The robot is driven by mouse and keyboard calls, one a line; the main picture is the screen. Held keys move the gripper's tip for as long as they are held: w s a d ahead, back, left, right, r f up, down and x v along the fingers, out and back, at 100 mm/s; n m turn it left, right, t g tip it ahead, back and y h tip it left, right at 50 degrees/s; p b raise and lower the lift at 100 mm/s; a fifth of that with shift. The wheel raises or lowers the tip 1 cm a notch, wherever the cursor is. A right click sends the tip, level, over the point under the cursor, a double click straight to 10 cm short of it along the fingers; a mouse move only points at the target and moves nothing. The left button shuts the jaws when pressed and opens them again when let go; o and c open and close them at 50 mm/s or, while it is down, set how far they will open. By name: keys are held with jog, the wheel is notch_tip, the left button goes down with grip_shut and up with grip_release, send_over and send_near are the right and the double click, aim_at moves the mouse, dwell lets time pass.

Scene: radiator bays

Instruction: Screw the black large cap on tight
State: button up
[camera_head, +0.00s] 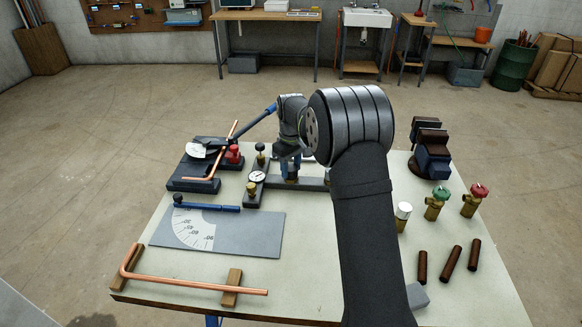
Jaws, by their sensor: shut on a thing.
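My gripper (289,161) points down over a brass fitting (292,179) on the dark grey bar (312,184) at the middle of the table. Its jaws look shut around the top of this fitting. The black large cap cannot be made out there; the jaws and my own arm hide that spot. My forearm covers the right part of the bar.
A bending tool with a long blue-gripped handle (255,119) lies left, near my wrist. A protractor plate (218,230) and a bent copper pipe (190,285) lie front left. Valves with green (438,203) and red (474,200) handles stand right, near brown cylinders (450,262).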

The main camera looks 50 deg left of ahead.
jog(key=m, duration=0.7)
jog(key=shift+m, duration=0.3)
jog(key=o, duration=0.9)
jog(key=shift+r, duration=3.5)
